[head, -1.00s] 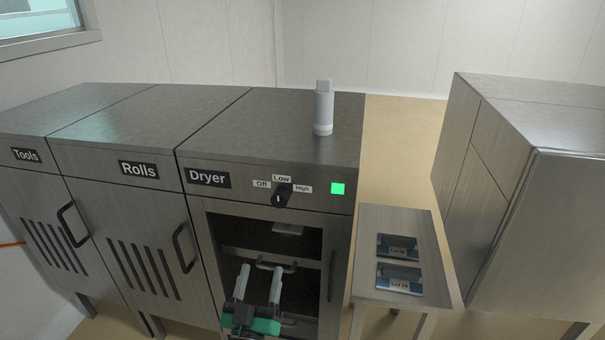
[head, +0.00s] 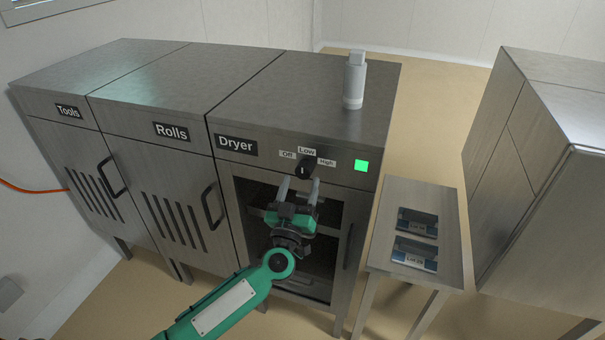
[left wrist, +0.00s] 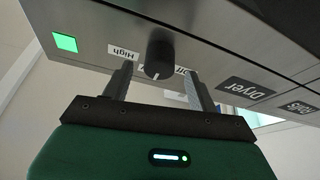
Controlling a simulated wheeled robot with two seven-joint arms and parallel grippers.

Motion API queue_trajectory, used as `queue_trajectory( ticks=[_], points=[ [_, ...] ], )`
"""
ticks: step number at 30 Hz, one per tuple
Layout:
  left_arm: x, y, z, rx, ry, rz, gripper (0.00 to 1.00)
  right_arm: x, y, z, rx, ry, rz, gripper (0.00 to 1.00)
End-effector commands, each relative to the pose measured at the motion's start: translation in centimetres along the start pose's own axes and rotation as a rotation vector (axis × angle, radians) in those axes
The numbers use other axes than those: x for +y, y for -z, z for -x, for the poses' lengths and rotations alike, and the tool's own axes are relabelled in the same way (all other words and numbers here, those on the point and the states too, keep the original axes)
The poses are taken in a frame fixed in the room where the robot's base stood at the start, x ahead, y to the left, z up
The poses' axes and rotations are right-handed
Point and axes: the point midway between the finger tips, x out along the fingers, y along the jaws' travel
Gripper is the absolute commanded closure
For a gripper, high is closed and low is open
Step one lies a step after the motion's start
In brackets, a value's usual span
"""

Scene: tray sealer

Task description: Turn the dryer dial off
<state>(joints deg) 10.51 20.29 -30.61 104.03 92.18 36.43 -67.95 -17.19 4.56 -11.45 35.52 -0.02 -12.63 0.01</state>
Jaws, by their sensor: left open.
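The black dryer dial (head: 306,168) is on the panel of the dryer (head: 285,100), with labels Off at its left, Low above and High at its right. In the left wrist view the dial (left wrist: 159,55) shows a small white mark on the side between the High and Off labels, which fits Low. My left gripper (head: 299,187) is open, its fingers pointing up at the panel just below the dial. In the left wrist view its fingers stand on either side of the dial, with no clear contact. My right gripper is not in view.
A green light (head: 361,166) glows right of the dial. A grey-white bottle (head: 354,80) stands on the dryer top. A side table (head: 383,230) with two labelled packs (head: 415,253) is to the right. Rolls and Tools cabinets (head: 175,165) are to the left.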

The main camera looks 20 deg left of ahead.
Motion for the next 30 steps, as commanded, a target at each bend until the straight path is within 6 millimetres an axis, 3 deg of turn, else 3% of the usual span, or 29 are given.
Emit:
queue_trajectory(
  ticks=[6,18,25,30],
  points=[
    [0.1,0.0,-2.5,0.0,-0.001,0.0,0.41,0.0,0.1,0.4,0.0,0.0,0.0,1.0],
    [0.1,0.0,-3.1,-0.001,-0.001,0.001,0.41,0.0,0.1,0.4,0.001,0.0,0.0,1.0],
    [0.1,0.0,-3.1,-0.001,-0.001,0.001,0.84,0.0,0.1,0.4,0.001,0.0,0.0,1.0],
    [0.1,0.0,-3.1,-0.001,0.001,0.005,0.85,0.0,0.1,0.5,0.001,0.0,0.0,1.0]
  ],
)
